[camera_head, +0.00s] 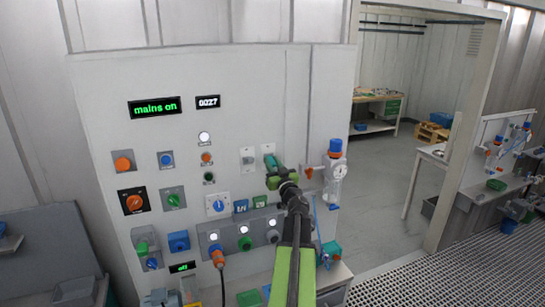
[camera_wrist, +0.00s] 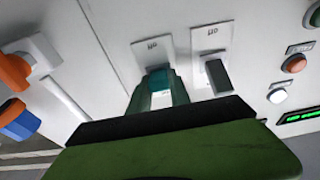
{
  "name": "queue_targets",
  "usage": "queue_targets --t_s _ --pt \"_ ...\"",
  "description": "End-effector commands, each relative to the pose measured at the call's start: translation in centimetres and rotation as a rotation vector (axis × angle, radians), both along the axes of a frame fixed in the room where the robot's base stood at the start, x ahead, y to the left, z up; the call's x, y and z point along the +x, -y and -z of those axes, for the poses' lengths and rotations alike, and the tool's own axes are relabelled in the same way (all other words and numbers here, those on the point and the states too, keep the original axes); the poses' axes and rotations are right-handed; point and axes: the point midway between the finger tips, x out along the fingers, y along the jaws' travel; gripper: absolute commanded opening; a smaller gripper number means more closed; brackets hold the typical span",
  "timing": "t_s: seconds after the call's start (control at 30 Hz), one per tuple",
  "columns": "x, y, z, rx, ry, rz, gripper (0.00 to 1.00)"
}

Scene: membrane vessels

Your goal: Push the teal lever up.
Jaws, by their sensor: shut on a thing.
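The teal lever (camera_wrist: 157,77) sits on a small labelled plate on the wall panel, and in the wrist view it shows between my fingertips. My gripper (camera_wrist: 160,90) is shut on it, with a dark green finger on each side. The exact tilt of the lever is hard to tell.
A dark lever (camera_wrist: 216,74) on a similar plate is close beside it. Buttons, knobs and a green "mains on" display (camera_head: 155,107) fill the panel to the left.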

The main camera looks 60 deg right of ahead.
Motion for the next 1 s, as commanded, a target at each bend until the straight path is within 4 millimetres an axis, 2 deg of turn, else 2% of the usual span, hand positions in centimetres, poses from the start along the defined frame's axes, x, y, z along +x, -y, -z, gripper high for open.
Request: queue_targets --t_s 0.03,0.2,0.6,1.0 --pt "-0.23 0.01 -1.35 0.019 -0.027 0.004 0.00" --pt "-0.21 0.07 -1.77 0.088 -0.117 0.005 0.00" --pt "-0.04 0.16 -1.62 0.186 -0.250 0.004 0.00" --pt "0.01 0.10 -1.27 0.198 -0.267 0.002 0.00"
